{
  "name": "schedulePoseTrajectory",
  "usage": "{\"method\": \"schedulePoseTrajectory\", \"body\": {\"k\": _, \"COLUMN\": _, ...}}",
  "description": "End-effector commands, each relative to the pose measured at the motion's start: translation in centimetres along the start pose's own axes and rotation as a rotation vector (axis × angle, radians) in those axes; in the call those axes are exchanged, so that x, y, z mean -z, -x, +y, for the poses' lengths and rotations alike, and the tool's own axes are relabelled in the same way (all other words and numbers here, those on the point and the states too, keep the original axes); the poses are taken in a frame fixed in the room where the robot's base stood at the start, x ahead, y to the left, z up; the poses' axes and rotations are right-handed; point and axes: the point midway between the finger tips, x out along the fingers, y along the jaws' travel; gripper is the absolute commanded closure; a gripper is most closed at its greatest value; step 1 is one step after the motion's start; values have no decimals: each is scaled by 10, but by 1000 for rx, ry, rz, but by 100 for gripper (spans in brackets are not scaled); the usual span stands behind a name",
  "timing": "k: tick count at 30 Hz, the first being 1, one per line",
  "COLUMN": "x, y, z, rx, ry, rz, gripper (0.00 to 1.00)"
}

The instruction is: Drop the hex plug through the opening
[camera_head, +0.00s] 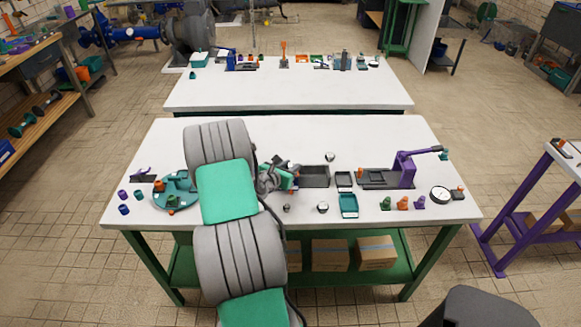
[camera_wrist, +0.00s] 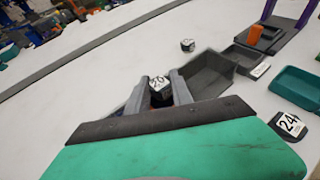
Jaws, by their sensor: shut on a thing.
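My gripper (camera_wrist: 160,90) is shut on a dark hex plug (camera_wrist: 158,84) with a white numbered top, held between its two grey fingers. In the head view my gripper (camera_head: 289,176) is over the near table, just left of a dark grey open-topped box (camera_head: 316,177). That box (camera_wrist: 222,82) also shows right of the fingers in the wrist view. A plug marked 24 (camera_wrist: 289,124) lies at the right, and another plug (camera_wrist: 187,45) stands beyond the box. I cannot tell for sure which thing has the opening.
A small dark tray (camera_head: 344,180), a teal tray (camera_head: 348,206) and a purple lever press (camera_head: 403,170) stand to the right. A round gauge (camera_head: 440,194) is near the right edge. A teal round fixture (camera_head: 176,187) is at the left.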

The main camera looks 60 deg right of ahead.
Motion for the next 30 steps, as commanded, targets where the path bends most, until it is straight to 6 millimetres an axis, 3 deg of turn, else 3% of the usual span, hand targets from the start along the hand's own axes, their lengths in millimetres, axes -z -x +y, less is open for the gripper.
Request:
{"method": "schedulePoseTrajectory", "body": {"k": 14, "x": 12, "y": 0, "z": -2, "rx": 2, "ry": 7, "rz": 22, "gripper": 100}}
{"method": "schedulePoseTrajectory", "body": {"k": 15, "x": 13, "y": 1, "z": -2, "rx": 2, "ry": 7, "rz": 23, "gripper": 71}}
{"method": "schedulePoseTrajectory", "body": {"k": 24, "x": 16, "y": 0, "z": -6, "rx": 7, "ry": 10, "rz": 29, "gripper": 48}}
{"method": "schedulePoseTrajectory", "body": {"k": 30, "x": 16, "y": -1, "z": -8, "rx": 11, "ry": 10, "rz": 29, "gripper": 48}}
